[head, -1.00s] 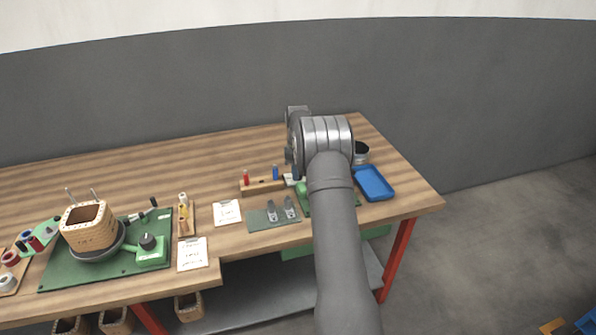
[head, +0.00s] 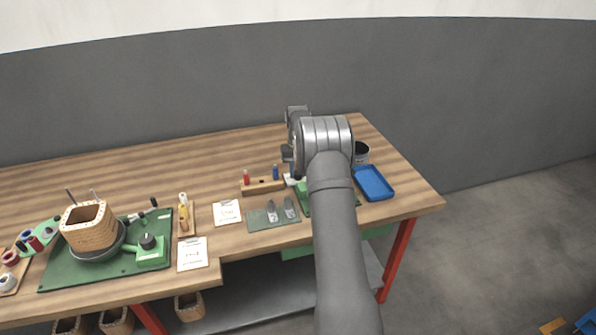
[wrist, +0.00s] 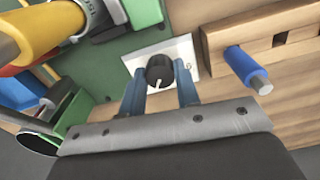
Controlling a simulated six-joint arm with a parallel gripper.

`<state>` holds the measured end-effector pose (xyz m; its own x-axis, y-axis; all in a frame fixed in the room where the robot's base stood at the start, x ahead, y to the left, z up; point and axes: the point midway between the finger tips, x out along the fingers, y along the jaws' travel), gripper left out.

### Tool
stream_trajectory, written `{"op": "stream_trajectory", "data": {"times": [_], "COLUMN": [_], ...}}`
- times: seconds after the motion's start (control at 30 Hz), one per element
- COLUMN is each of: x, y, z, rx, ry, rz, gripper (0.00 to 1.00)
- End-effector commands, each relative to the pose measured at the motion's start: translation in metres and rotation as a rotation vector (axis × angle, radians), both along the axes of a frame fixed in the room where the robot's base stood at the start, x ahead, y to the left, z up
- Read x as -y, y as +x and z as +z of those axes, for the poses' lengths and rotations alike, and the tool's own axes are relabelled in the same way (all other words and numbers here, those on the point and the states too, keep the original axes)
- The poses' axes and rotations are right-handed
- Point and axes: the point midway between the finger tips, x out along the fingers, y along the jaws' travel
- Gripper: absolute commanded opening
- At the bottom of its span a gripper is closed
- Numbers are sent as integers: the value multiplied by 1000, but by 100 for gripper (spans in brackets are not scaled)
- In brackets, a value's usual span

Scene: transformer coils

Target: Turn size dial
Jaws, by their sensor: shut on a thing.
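The size dial (wrist: 160,72) is a black round knob with a white pointer line on a white plate (wrist: 143,58). In the wrist view my gripper (wrist: 161,82) has its two blue fingers on either side of the knob and is shut on it. The pointer line points down and slightly left in that view. In the head view the white plate (head: 291,180) shows only in part beside my arm. My arm hides the knob there.
A wooden rack (head: 262,187) with red and blue handles stands left of the plate. A yellow-handled tool (wrist: 45,35) and a green board (wrist: 95,80) are close by in the wrist view. A blue tray (head: 373,183) and a dark round container (head: 361,153) are at the right.

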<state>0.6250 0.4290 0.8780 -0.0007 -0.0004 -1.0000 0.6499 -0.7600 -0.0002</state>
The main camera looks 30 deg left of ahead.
Motion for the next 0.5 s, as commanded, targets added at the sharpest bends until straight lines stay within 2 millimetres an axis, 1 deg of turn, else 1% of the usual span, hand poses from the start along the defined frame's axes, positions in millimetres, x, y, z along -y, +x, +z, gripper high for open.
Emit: {"op": "stream_trajectory", "data": {"times": [0.2, 0.5], "x": [-1, -1], "y": [1, 1], "z": [1, 2], "rx": [3, 3], "ry": [2, 2], "rz": [-187, -372], "gripper": [6, 6]}}
